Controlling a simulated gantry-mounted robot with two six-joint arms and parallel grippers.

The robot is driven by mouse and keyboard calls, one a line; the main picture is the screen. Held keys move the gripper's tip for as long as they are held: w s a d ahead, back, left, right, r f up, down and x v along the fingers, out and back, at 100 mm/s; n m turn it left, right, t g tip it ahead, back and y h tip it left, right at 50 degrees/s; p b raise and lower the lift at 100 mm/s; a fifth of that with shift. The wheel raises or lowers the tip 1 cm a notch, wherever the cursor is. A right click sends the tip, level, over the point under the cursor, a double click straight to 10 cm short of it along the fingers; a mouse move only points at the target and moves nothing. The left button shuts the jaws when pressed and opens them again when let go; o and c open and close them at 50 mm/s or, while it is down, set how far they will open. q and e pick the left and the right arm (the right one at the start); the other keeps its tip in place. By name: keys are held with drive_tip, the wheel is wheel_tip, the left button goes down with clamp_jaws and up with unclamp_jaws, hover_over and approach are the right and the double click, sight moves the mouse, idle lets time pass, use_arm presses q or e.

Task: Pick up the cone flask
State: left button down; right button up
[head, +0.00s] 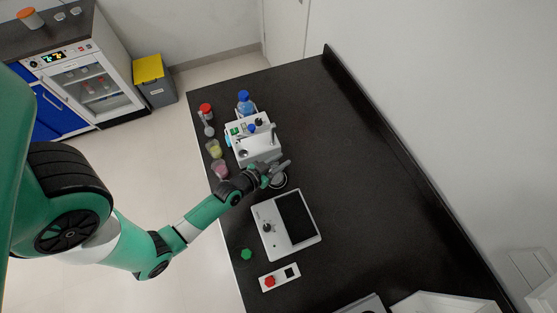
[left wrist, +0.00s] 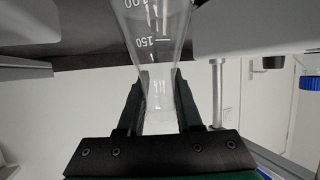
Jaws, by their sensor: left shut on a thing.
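The cone flask (left wrist: 155,30) is clear glass with white volume marks, and it shows at the top middle of the left wrist view. Its narrow neck is between the two black fingers of my left gripper (left wrist: 158,98), which is shut on it. In the head view my left gripper (head: 278,170) is over the black bench, between the white distiller apparatus and the white flat device. The flask is too small and too covered to make out clearly there. My right gripper is in neither view.
The white apparatus (head: 257,148) with a blue-capped bottle (head: 244,104) stands just behind my left gripper. The flat device with a black plate (head: 296,217) lies in front. Small cups (head: 214,149) line the left bench edge. The bench's right side is clear.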

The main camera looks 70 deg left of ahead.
sight(276, 178)
use_arm(q)
wheel_tip(276, 178, up, 3)
drive_tip(key=shift+p, duration=0.8)
drive_tip(key=r+p, duration=0.1)
drive_tip(key=s+d+r+p, duration=0.1)
drive_tip(key=d+r+p, duration=0.1)
drive_tip(key=shift+s+d+r, duration=0.1)
drive_tip(key=shift+s+r, duration=0.15)
drive_tip(key=shift+s, duration=0.05)
drive_tip(key=s+d+r+b, duration=0.2)
drive_tip(key=s+d+r, duration=0.4)
drive_tip(key=s+d, duration=0.1)
drive_tip(key=shift+d, duration=0.9)
